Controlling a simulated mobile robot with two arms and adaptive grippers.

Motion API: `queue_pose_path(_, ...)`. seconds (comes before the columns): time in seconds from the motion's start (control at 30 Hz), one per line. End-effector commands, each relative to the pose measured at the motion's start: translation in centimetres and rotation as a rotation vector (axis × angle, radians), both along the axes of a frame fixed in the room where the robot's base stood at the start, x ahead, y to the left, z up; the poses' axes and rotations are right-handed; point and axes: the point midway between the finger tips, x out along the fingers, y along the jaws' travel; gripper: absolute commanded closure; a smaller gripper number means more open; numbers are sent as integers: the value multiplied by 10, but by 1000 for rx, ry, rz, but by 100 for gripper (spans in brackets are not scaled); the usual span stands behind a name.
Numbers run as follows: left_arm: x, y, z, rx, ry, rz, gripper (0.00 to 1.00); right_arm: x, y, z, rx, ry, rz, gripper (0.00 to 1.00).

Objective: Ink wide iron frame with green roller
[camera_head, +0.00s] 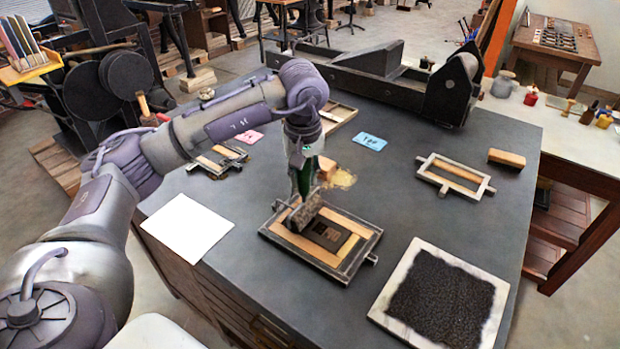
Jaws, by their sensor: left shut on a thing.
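My left arm reaches in from the left, and its gripper (304,160) points down, shut on the upright green handle of a roller (304,211). The roller's drum is dark, speckled grey. It is over the left part of a dark frame with pale wooden strips and a dark block in its middle, likely the wide iron frame (346,270). The drum hides part of the block and the left strip; I cannot tell whether it touches them. My right gripper is out of view.
A pale slab with a black ink patch (400,318) lies at front right. White paper (188,228) lies at left. Another frame (455,175) and a wooden block (506,158) lie at right. A blue card (370,141) lies behind. A long black press (385,80) spans the table's back.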

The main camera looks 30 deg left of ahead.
Motion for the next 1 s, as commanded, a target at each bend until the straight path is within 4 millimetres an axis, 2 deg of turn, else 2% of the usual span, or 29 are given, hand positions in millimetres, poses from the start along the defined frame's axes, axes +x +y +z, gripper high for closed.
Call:
queue_pose_path(0.2, 2, 18, 1, 0, -2, 3, 100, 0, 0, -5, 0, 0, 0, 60)
queue_pose_path(0.37, 2, 26, 2, 0, -3, 1, 100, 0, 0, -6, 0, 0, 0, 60)
queue_pose_path(1.0, -1, -14, 1, 0, -3, 1, 100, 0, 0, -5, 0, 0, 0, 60)
